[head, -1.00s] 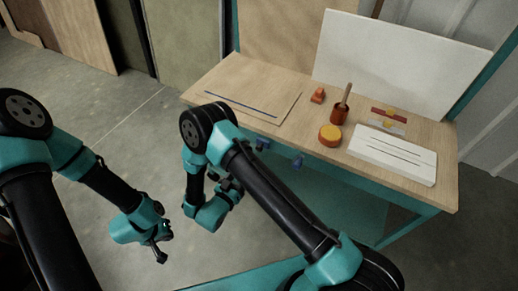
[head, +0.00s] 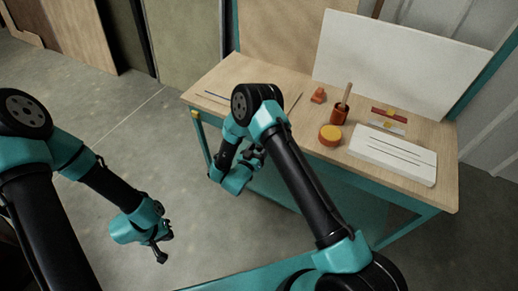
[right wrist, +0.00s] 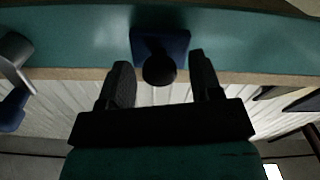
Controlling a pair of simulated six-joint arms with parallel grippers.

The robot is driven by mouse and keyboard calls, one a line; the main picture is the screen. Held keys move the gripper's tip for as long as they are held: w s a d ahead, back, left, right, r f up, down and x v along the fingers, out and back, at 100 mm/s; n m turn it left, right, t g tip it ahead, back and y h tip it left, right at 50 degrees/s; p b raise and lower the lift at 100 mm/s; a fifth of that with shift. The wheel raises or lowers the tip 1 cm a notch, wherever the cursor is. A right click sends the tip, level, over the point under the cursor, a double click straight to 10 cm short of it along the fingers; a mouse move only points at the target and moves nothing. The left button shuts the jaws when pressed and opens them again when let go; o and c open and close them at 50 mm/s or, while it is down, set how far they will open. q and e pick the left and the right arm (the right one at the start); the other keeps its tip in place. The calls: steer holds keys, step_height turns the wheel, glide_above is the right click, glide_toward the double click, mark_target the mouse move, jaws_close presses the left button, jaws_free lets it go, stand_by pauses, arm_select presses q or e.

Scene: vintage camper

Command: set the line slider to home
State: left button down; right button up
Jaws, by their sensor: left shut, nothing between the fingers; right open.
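In the right wrist view a blue square plate (right wrist: 176,42) with a dark round knob (right wrist: 159,70) is fixed to a teal rail (right wrist: 70,40). My right gripper (right wrist: 160,62) is open, with a finger on each side of the knob; I cannot tell whether they touch it. In the head view this gripper (head: 256,156) is at the worktable's front edge, and my arm hides the front fittings there. A second blue fitting with a silver part (right wrist: 12,60) shows at left in the wrist view. No label marks the line slider or its home. My left gripper (head: 160,247) is shut and empty, low over the floor.
On the wooden worktable (head: 310,158) stand a red pot with a brush (head: 339,114), a yellow-topped round tin (head: 330,135), a small orange block (head: 318,95) and a white slotted board (head: 392,155). A white panel (head: 395,65) stands behind. A yellow part (head: 195,114) shows at the left front corner.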

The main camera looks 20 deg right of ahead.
steer(key=shift+w+d, duration=0.3)
steer(key=shift+w, duration=0.05)
jaws_close()
stand_by(0.4)
